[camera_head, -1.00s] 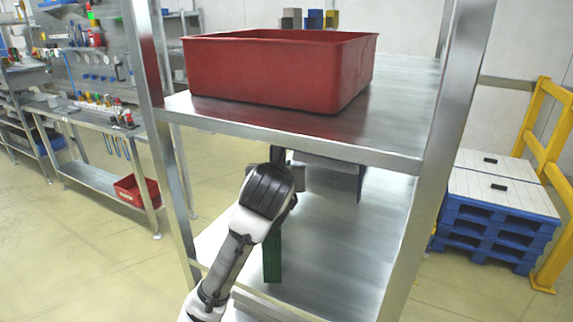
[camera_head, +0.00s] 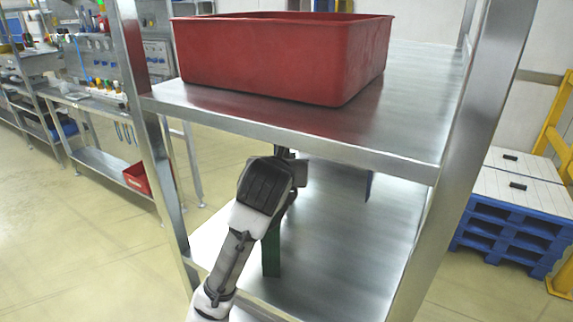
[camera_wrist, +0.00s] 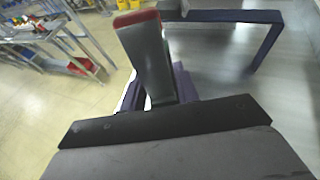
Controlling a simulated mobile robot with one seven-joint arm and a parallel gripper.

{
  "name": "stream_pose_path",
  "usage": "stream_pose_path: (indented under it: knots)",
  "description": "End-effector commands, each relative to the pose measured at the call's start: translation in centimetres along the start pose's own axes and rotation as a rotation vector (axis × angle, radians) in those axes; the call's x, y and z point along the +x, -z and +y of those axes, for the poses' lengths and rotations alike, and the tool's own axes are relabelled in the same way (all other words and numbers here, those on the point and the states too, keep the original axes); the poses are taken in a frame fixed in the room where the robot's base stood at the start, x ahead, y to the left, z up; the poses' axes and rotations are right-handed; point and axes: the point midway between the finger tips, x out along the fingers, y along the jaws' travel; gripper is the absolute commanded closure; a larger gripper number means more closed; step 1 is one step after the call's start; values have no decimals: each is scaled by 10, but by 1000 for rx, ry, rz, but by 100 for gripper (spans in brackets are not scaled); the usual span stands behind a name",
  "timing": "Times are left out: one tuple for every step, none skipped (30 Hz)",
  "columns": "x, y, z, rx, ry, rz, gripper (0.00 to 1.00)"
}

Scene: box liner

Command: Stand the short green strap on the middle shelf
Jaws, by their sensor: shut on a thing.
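My gripper (camera_head: 285,156) is between the upper and lower visible shelves of a metal rack, mostly hidden behind my black wrist. It is shut on the green strap (camera_head: 271,256), which shows as an upright dark green strip below the wrist. Its upper part is hidden, and I cannot tell whether its lower end touches the middle shelf (camera_head: 340,250). In the wrist view one grey finger with a red tip (camera_wrist: 140,50) hides most of the grasp; a purple-looking part (camera_wrist: 181,83) shows behind it.
A blue-purple bent strap (camera_wrist: 262,17) stands further along the shelf; its edge shows in the head view (camera_head: 369,186). The upper shelf (camera_head: 300,130) is close above my gripper and carries a red bin (camera_head: 280,60). Metal posts (camera_head: 150,130) stand left and right. Shelf space at right is clear.

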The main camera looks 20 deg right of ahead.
Motion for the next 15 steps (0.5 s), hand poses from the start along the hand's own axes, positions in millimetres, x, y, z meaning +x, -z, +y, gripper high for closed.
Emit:
stream_pose_path:
  knots:
    - [0, 0, 0, 0, -1, -1, 94]
    - [0, 0, 0, 0, -1, -1, 94]
    - [0, 0, 0, 0, -1, -1, 94]
    - [1, 2, 0, 0, -1, -1, 94]
    - [1, 3, 0, 0, -1, -1, 94]
    - [2, 4, 0, 0, -1, -1, 94]
    - [1, 2, 0, 0, -1, 0, 65]
    - [1, 2, 0, 0, 0, 0, 62]
    - [1, 2, 0, 0, 0, 0, 56]
    - [1, 2, 0, 0, 0, 0, 52]
    - [1, 2, 0, 0, 0, 0, 48]
    - [1, 2, 0, 0, 0, 0, 48]
    - [1, 2, 0, 0, 0, 0, 48]
    - [1, 2, 0, 0, 0, 0, 48]
    - [1, 2, 0, 0, 0, 0, 48]
